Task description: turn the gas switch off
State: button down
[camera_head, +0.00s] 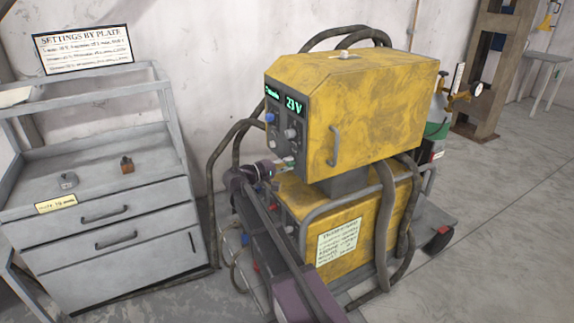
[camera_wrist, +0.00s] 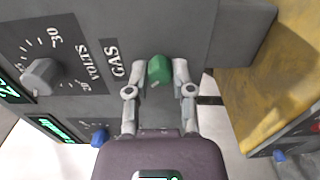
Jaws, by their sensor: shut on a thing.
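The gas switch (camera_wrist: 159,70) is a small green knob on the dark grey front panel, beside the word GAS in the wrist view. My gripper (camera_wrist: 160,77) has one finger on each side of it and is shut on it. The angle of the knob's pointer is hard to read between the fingers. In the head view my gripper (camera_head: 283,166) reaches the lower front of the yellow welding machine (camera_head: 370,105), and the switch is too small and covered to make out clearly there.
A grey volts knob (camera_wrist: 42,76) and a blue knob (camera_wrist: 99,138) sit on the same panel. The machine's display (camera_head: 294,104) reads 23 V. Thick hoses (camera_head: 385,210) hang around the cart. A grey drawer cabinet (camera_head: 110,245) stands at left; open floor lies at right.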

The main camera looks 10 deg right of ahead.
dwell(0.3)
jog(key=c, duration=0.5)
grip_release()
jog(key=v, duration=1.2)
